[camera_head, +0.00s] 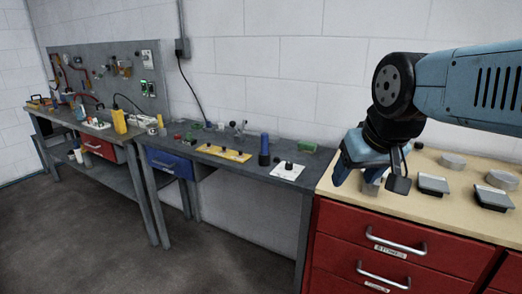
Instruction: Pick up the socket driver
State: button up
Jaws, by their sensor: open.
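My gripper (371,180) hangs at the right, pointing down over the left end of the wooden top of a red drawer cabinet. Its jaws are apart. A small grey piece shows behind and between the fingers, and I cannot tell what it is. I cannot pick out the socket driver with certainty. An upright tool with a blue top and dark lower part (264,150) stands on the grey bench, left of my gripper and well apart from it. It may be the socket driver, but it is too small to tell.
The red cabinet's wooden top (450,212) carries several grey round and square pieces. The grey bench (232,170) holds a yellow plate (223,153), a white plate (287,171) and small parts. A cluttered bench with a pegboard (85,70) stands further left. Open floor lies in front.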

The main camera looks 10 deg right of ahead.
aim_at(264, 136)
jog(key=u, duration=0.95)
jog(key=k, duration=1.25)
jog(key=u, duration=1.15)
jog(key=i, duration=0.95)
jog(key=z, duration=0.3)
jog(key=i, duration=1.1)
jog(key=z, duration=0.8)
jog(key=i, duration=0.85)
jog(key=z, duration=0.95)
jog(key=i, duration=0.45)
jog(key=z, duration=0.25)
